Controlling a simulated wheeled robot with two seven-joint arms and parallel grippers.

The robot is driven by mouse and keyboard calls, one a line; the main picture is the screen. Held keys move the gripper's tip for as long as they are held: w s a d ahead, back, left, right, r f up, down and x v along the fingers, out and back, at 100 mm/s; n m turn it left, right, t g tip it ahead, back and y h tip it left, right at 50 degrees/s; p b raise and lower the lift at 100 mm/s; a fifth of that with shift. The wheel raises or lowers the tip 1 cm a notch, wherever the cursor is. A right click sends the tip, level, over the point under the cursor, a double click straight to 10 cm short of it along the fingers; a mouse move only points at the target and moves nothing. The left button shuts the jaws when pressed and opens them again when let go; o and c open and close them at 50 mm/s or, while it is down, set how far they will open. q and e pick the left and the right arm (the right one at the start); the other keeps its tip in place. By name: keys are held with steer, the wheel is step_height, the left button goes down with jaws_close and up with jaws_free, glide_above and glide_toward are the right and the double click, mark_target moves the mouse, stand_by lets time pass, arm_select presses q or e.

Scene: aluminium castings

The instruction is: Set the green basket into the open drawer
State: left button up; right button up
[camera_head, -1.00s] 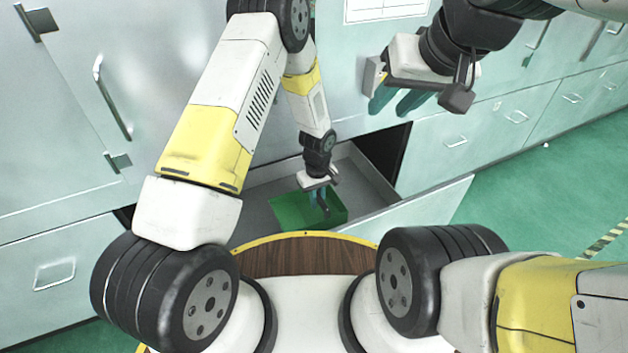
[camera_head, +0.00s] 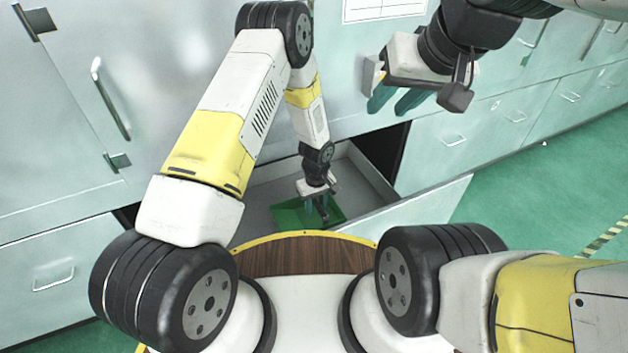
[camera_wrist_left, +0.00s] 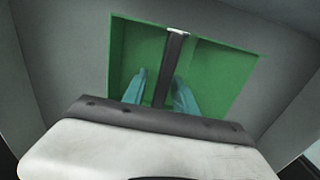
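The green basket (camera_head: 290,215) is inside the open drawer (camera_head: 258,207), low between its walls. My own body's round front edge hides part of it. Whether its base touches the drawer floor cannot be told. In the left wrist view, the basket (camera_wrist_left: 215,75) has a dark handle strip (camera_wrist_left: 170,65) across its middle. My left gripper (camera_head: 317,207) reaches down into the basket, and its teal fingers stand on either side of the handle. Green shows between the left finger and the handle, so it looks open. My right gripper (camera_head: 396,97) is open and empty above the drawer, in front of the cabinet.
The drawer's front panel (camera_head: 425,212) stands out to the right. Closed drawers (camera_head: 460,140) and cabinet doors (camera_head: 60,120) with metal handles line the wall. Bare grey drawer floor lies around the basket. The green floor at the right is clear.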

arm_select(q)
steer(key=shift+r, duration=0.1)
step_height(320, 180, up, 12)
steer(key=shift+f, duration=0.1)
steer(key=s+a+r+m+t+h, duration=0.1)
steer(key=a+r, duration=0.3)
steer(key=r, duration=0.7)
steer(key=s+a+r+m+t, duration=0.1)
steer(key=a+r, duration=0.4)
steer(key=r, duration=0.7)
steer(key=s+a+r+m+t, duration=0.1)
steer(key=s+a+r+t, duration=0.1)
steer(key=s+a+r, duration=0.2)
steer(key=s+a+r+m+t+h, duration=0.1)
steer(key=s+a+r, duration=0.3)
steer(key=s+r, duration=0.6)
steer(key=s+m+t, duration=0.1)
steer(key=s, duration=0.3)
steer(key=shift+a+r, duration=0.4)
steer(key=shift+w+d, duration=0.1)
